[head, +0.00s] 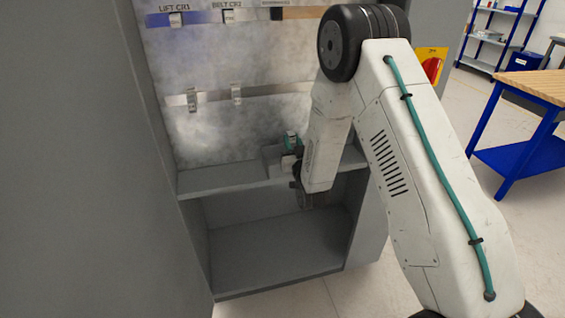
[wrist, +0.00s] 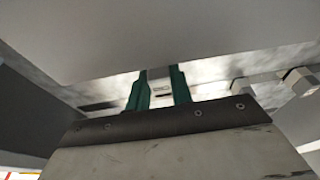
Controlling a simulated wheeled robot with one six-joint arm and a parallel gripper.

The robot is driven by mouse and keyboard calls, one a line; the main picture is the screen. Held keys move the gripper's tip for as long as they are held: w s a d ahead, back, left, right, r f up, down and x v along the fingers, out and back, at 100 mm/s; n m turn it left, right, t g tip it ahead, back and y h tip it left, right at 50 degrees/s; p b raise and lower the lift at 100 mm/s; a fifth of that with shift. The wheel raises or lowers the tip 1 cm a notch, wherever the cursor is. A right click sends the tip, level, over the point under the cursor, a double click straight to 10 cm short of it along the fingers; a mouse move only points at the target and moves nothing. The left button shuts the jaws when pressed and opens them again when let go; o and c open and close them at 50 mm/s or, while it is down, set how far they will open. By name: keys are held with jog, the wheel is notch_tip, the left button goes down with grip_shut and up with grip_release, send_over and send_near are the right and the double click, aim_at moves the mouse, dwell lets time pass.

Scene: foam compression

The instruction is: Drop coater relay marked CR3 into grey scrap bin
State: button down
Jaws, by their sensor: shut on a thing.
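My gripper (head: 291,141) is inside the grey cabinet, just above the front of its shelf, with teal fingers. In the wrist view the fingers (wrist: 159,92) are shut on a small light grey block (wrist: 159,80), apparently the relay. No CR3 marking is readable on it. In the head view the held relay is too small and too covered by my gripper to make out. A small grey box-like thing (head: 272,154) stands on the shelf beside the fingers; I cannot tell whether it is the scrap bin.
The cabinet's back panel has an upper rail labelled LIFT CR1 (head: 175,18) and BELT CR2 (head: 228,16); a third label is unreadable. A lower rail (head: 213,97) carries metal clips. The shelf's left part (head: 215,180) is clear, and the compartment below (head: 275,245) looks empty.

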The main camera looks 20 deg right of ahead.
jog(key=c, duration=1.2)
grip_release()
jog(key=shift+o, duration=0.2)
jog(key=shift+s+f, duration=0.1)
jog(key=v, duration=0.7)
jog(key=shift+s, duration=0.3)
